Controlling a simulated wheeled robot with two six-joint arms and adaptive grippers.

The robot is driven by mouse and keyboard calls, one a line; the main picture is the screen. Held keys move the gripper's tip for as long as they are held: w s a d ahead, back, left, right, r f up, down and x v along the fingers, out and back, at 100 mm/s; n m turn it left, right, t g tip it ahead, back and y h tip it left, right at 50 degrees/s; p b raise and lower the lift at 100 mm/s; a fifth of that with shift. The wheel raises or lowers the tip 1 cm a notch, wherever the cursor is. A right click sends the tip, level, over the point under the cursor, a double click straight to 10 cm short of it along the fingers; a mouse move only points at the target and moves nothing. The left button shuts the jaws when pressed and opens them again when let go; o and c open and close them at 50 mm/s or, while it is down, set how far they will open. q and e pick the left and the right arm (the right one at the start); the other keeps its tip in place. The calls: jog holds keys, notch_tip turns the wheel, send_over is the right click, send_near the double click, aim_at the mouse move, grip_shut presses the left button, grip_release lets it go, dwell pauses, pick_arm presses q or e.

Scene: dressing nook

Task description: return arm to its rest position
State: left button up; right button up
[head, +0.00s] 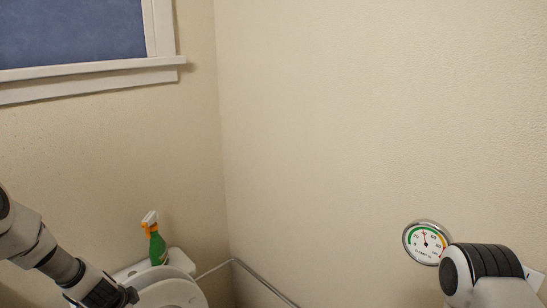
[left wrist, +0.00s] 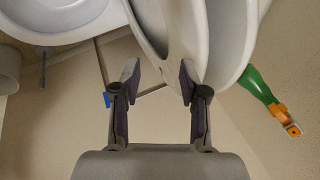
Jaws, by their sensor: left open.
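My left arm comes in from the left in the head view, and its dark gripper (head: 128,296) is at the bottom edge, beside a white toilet (head: 172,293). In the left wrist view the left gripper (left wrist: 159,80) has its two fingers spread apart. The toilet's raised white seat and lid (left wrist: 226,35) show beyond and between the fingers; I cannot tell whether a fingertip touches them. Nothing is clearly held. Part of my right arm shows at the lower right of the head view, with its gripper out of view.
A green spray bottle (head: 157,246) with an orange and white head stands on the toilet tank; it also shows in the left wrist view (left wrist: 260,88). A round dial gauge (head: 427,243) is on the wall by my right arm. A window (head: 75,35) is upper left. A white basin (left wrist: 55,15) is upper left in the wrist view.

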pick_arm(q)
jog(key=s+d+f+m+g, duration=0.1)
jog(key=s+d+f+g, duration=0.1)
jog(key=s+d+f, duration=0.45)
jog(key=s+d+f+m+g, duration=0.1)
jog(key=s+d+f+g, duration=0.25)
jog(key=s+f, duration=0.55)
jog(key=s+d+r+n, duration=0.1)
jog(key=s+d+n, duration=0.3)
jog(key=s+n, duration=0.2)
jog(key=s+d+n+h+b, duration=0.1)
jog(key=s+d+n, duration=0.2)
jog(key=s+n, duration=0.3)
jog(key=s, duration=0.5)
jog(key=shift+d+r+n, duration=0.4)
